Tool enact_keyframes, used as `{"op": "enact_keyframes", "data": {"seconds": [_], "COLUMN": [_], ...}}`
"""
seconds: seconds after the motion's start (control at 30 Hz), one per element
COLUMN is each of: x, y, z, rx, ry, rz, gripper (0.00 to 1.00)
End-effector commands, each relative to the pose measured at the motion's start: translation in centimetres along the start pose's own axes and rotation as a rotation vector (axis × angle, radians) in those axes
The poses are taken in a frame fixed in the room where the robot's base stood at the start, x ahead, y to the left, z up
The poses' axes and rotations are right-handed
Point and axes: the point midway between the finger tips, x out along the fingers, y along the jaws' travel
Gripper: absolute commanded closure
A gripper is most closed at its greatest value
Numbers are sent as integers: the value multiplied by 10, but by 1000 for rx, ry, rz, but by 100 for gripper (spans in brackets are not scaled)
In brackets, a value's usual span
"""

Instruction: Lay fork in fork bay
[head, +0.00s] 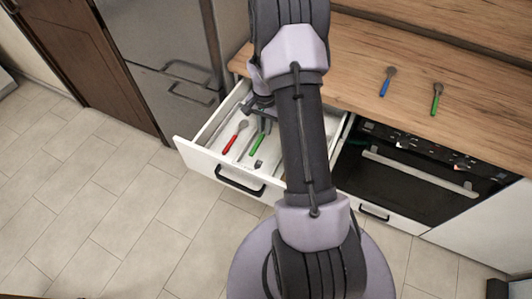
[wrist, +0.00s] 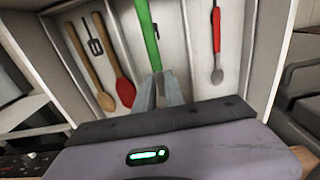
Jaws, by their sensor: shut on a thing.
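The fork (wrist: 146,30) shows as a long green handle in the wrist view; its head is hidden by my gripper. The green handle (head: 257,144) also shows in the head view, over the open drawer. My gripper (wrist: 165,92) is shut on the fork. In the head view my gripper (head: 264,124) is low over the drawer, partly covered by my arm. The handle lines up with a narrow bay (wrist: 172,45), between the red-handled utensil's bay and the wooden spoons. I cannot tell whether the fork touches the bay floor.
The white drawer (head: 196,153) holds a red-handled utensil (head: 235,136), which also shows in the wrist view (wrist: 216,35). A wooden spoon (wrist: 82,60), a red-headed spoon (wrist: 124,90) and a black slotted turner (wrist: 95,46) lie in other bays. Blue-handled (head: 386,85) and green-handled (head: 436,97) utensils lie on the counter.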

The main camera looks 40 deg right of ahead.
Motion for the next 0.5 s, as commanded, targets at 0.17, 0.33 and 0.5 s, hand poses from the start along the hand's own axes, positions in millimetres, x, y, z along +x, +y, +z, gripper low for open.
{"op": "enact_keyframes", "data": {"seconds": [0.17, 0.33, 0.5], "x": [27, 66, 101], "y": [2, 2, 2], "z": [-1, 0, 0], "rx": [10, 9, 9], "ry": [-1, -3, -1], "rz": [0, 2, 1], "gripper": [100, 100, 100]}}
